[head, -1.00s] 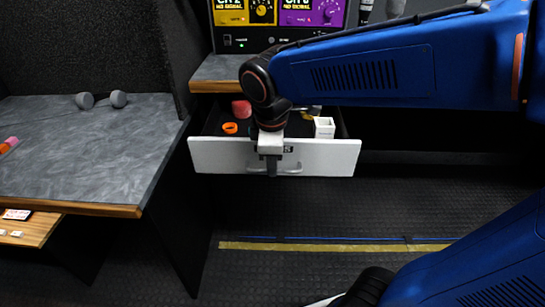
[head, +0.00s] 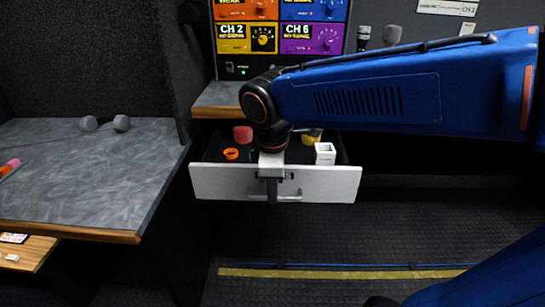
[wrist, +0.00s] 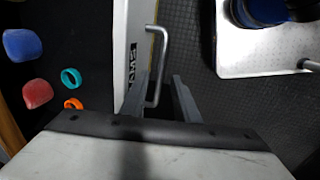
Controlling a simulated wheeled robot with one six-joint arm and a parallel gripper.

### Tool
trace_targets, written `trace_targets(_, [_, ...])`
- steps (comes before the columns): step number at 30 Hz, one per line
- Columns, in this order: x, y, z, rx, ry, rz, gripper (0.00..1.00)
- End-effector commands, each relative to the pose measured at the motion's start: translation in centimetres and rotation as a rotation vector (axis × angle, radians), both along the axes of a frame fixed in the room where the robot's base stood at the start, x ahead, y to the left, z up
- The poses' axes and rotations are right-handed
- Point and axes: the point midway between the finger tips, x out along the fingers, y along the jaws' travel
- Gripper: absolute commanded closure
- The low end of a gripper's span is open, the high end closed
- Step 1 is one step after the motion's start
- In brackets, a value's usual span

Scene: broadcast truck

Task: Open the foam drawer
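The drawer with a white front (head: 225,182) stands pulled out under the console in the head view. Its front also shows in the wrist view (wrist: 130,25), with a partly hidden dark label. The metal bar handle (wrist: 163,45) is on that front. My gripper (wrist: 160,82) reaches the handle from above, with one finger on each side of the bar. The fingers stand apart, with a gap seen between them and the bar. In the head view my gripper (head: 272,190) is in front of the middle of the drawer front and covers part of the handle.
The drawer holds a red block (head: 242,135), an orange ring (head: 231,154), a white square box (head: 325,153), and a blue block (wrist: 22,45) and teal ring (wrist: 71,78). A grey desk (head: 80,180) stands to the left. The dark floor (head: 300,225) before the drawer is clear.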

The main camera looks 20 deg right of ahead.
Motion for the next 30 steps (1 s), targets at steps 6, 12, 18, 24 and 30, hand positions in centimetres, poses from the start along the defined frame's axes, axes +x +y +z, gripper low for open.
trace_targets(6, [-0.7, 0.3, 4.2, 0.003, -0.004, 0.001, 0.72])
trace_targets(12, [-1.5, 0.6, 8.2, 0.003, -0.005, 0.001, 0.72])
trace_targets(18, [-2.2, 0.8, 11.9, 0.003, -0.004, 0.001, 0.72])
trace_targets(24, [-2.7, 0.9, 14.5, 0.002, -0.003, 0.002, 0.72])
trace_targets(30, [-2.9, 1.0, 15.4, 0.000, -0.001, 0.001, 0.72])
